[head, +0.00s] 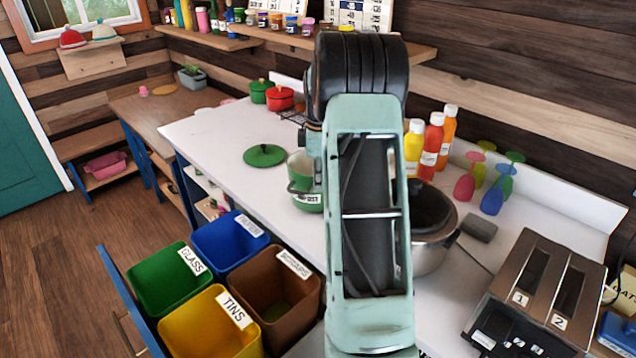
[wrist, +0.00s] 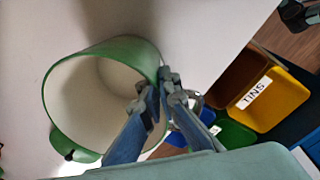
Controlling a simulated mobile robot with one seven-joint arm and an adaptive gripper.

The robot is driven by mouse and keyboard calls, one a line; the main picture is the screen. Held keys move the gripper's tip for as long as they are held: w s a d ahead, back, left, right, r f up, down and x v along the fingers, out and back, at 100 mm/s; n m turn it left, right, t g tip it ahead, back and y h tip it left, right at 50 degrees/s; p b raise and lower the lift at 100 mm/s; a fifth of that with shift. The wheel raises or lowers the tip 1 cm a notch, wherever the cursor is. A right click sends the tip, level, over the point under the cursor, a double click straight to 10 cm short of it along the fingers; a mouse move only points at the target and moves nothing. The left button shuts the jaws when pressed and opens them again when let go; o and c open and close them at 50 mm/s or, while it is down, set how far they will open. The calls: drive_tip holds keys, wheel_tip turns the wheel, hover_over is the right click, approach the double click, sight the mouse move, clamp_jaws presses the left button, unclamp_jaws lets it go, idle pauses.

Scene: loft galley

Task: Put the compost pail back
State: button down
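The compost pail (head: 305,198) is white and green with a white label, and it appears upright on the white counter. My arm partly hides it in the head view. In the wrist view the open-topped pail (wrist: 62,105) shows its pale, empty-looking inside. My gripper (wrist: 157,90) is at the pail's right rim, with one finger over the inside and the other at the outside. Whether the fingers press on the wall is unclear. My gripper is hidden behind my arm in the head view. A round green lid (head: 265,155) lies flat on the counter behind the pail.
An open drawer holds green (head: 165,283), blue (head: 228,240), yellow (head: 205,325) and brown (head: 268,300) bins below the counter edge. A steel pot (head: 432,258), bottles (head: 432,145) and a toaster (head: 535,290) stand at right. The counter left of the lid is clear.

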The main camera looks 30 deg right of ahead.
drive_tip(key=shift+f, duration=0.3)
drive_tip(key=c, duration=2.7)
unclamp_jaws()
drive_tip(key=shift+f, duration=0.15)
drive_tip(key=o, duration=0.5)
drive_tip(key=shift+o, duration=0.2)
wheel_tip(320, 180, up, 12)
drive_tip(key=shift+s+a+r, duration=0.15)
drive_tip(key=shift+s+r, duration=0.1)
drive_tip(key=shift+s, duration=0.2)
